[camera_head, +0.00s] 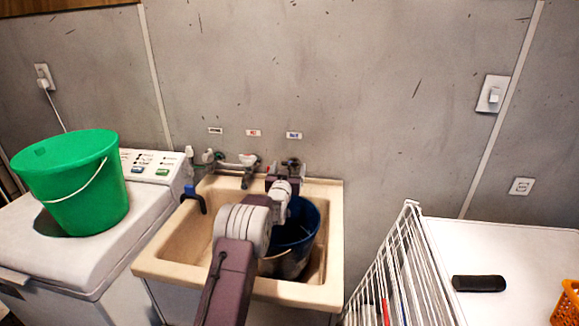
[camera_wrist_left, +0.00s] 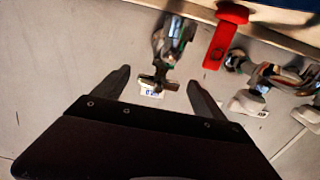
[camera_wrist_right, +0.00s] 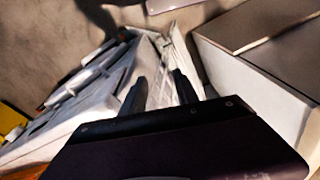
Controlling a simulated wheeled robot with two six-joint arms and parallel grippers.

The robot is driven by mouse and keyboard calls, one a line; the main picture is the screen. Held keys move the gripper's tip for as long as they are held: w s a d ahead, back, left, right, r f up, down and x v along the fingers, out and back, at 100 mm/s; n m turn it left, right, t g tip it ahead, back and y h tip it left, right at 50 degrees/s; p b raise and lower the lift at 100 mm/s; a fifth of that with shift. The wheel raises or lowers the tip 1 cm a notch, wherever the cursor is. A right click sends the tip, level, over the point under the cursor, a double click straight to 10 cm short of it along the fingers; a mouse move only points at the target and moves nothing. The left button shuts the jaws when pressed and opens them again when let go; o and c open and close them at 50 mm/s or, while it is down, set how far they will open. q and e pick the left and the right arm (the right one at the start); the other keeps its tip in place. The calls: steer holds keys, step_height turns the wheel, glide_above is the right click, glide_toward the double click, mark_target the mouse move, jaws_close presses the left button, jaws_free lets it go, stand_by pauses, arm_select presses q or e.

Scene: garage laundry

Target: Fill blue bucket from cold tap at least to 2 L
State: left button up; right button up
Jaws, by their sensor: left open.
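The blue bucket (camera_head: 304,222) stands in the beige sink (camera_head: 322,291); my left arm hides part of it, and I cannot make out any water inside. The cold tap is behind it, under the blue label (camera_head: 294,135), mostly hidden by my left gripper (camera_head: 284,172). In the left wrist view, my left gripper (camera_wrist_left: 158,78) is open, with the cross-shaped tap handle (camera_wrist_left: 157,82) between its fingertips; I cannot tell whether they touch. My right gripper (camera_wrist_right: 160,77) shows only in the right wrist view, with its fingers apart and nothing visible between them.
A green bucket (camera_head: 75,190) stands on the washing machine (camera_head: 118,247) at left. Another tap (camera_head: 248,161) is left of the cold one. A red tag-like piece (camera_wrist_left: 221,42) is close to my left gripper. A white wire rack (camera_head: 405,265) stands right of the sink.

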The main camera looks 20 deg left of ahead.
arm_select(q)
steer(key=shift+x, duration=0.75)
steer(key=c, duration=1.4)
steer(key=shift+d+r+n+y+b, duration=0.25)
steer(key=shift+n+y, duration=0.25)
steer(key=shift+y, duration=0.3)
steer(key=n+g+y+p, duration=0.1)
steer(key=y+p, duration=0.1)
steer(key=n+g+y+p, duration=0.1)
steer(key=p, duration=0.2)
steer(key=shift+w+r+n+y, duration=0.1)
steer(key=shift+r+n+y, duration=0.25)
steer(key=shift+n+y, duration=0.05)
steer(key=shift+o, duration=0.2)
steer(key=shift+f+n+g+y, duration=0.3)
steer(key=shift+f+g+y, duration=0.1)
steer(key=shift+g, duration=0.1)
steer(key=o, duration=1.4)
steer(key=shift+c, duration=0.2)
